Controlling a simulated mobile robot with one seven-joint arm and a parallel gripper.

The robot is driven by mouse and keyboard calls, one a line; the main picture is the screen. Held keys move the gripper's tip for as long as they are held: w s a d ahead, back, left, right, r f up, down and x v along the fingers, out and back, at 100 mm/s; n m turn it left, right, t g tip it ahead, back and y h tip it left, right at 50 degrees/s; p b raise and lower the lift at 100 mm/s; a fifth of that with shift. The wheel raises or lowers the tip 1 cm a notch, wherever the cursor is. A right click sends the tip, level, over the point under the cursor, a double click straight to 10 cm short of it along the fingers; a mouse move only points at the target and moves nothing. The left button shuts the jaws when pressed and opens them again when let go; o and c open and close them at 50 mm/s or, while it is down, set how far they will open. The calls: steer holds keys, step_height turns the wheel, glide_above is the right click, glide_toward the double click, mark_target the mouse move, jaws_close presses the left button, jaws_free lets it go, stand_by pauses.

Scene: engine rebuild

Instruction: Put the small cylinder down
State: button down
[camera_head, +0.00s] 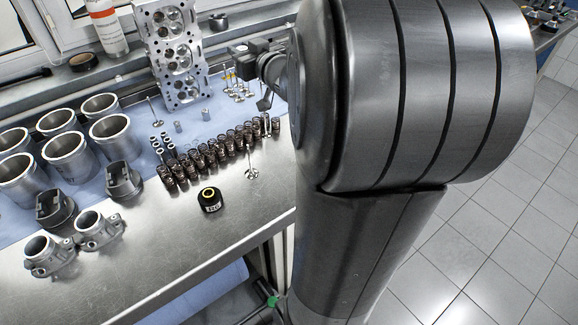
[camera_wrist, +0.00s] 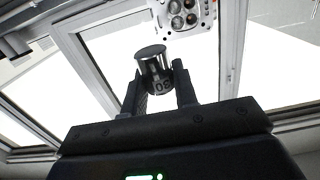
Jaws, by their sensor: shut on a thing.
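My gripper (camera_wrist: 158,82) is shut on a small shiny metal cylinder (camera_wrist: 152,58) in the wrist view. The cylinder's flat end sticks out beyond the fingertips, and dark marks show on its side. In the head view my gripper (camera_head: 264,103) is near the right part of the workbench, partly hidden by my arm, and the held cylinder cannot be made out there. Two other small grey cylinders, one (camera_head: 178,127) nearer and one (camera_head: 205,114) farther, stand on the blue mat (camera_head: 215,126) left of my gripper.
Rows of dark springs (camera_head: 215,153) lie in front of my gripper, with valves (camera_head: 235,88) behind. A cylinder head (camera_head: 174,55) leans at the back. Cylinder liners (camera_head: 68,157) stand at left, and a black-and-yellow part (camera_head: 210,199) sits in front. The bench's front (camera_head: 150,255) is clear.

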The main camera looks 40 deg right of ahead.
steer(key=s+d+f+n+y, duration=0.1)
steer(key=s+d+n+y, duration=0.1)
steer(key=s+d, duration=0.9)
steer(key=s+d+f+n+y, duration=0.1)
steer(key=s+d+f, duration=0.15)
steer(key=s, duration=0.55)
steer(key=s+d+f+y, duration=0.2)
steer(key=s+d, duration=0.1)
steer(key=s, duration=0.5)
step_height(320, 180, down, 10)
steer(key=shift+g, duration=0.4)
steer(key=w+a+f, duration=0.1)
steer(key=w+f, duration=0.1)
steer(key=w, duration=0.1)
steer(key=w+a+f, duration=0.1)
steer(key=w+f, duration=0.1)
steer(key=w, duration=0.1)
steer(key=w+a+f, duration=0.2)
steer(key=w+f, duration=0.1)
steer(key=w, duration=0.1)
steer(key=shift+w, duration=0.1)
steer(key=shift+w+f, duration=0.15)
steer(key=shift+f, duration=1.95)
steer(key=shift+f, duration=0.1)
